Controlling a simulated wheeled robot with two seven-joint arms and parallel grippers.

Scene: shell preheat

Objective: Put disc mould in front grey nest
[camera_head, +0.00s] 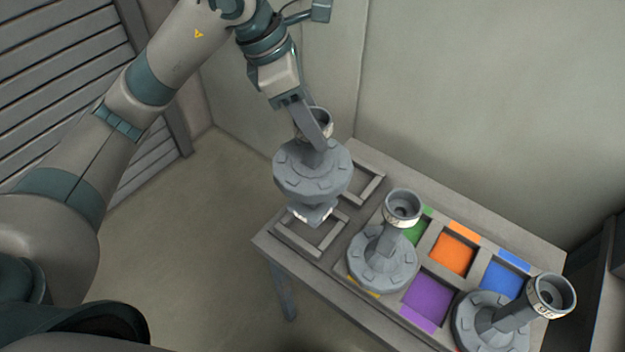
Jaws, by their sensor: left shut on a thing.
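My left gripper (315,128) comes down from the top and is shut on the stem of a grey disc mould (303,180), just below its cup. The mould hangs nearly upright, with a round bolted disc and a square foot below. The foot shows over the front grey nest (288,241), a square raised frame at the table's left end, and hides part of it. Whether foot and nest touch I cannot tell. The rear grey nest (372,188) is empty, partly behind the mould. My right gripper is out of view.
A second mould (381,262) stands close right of the grey nests, over a yellow-edged place. A third mould (490,322) stands at the table's right front. Purple (428,293), orange (452,254) and blue (502,278) nests are empty. A wall runs behind the table.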

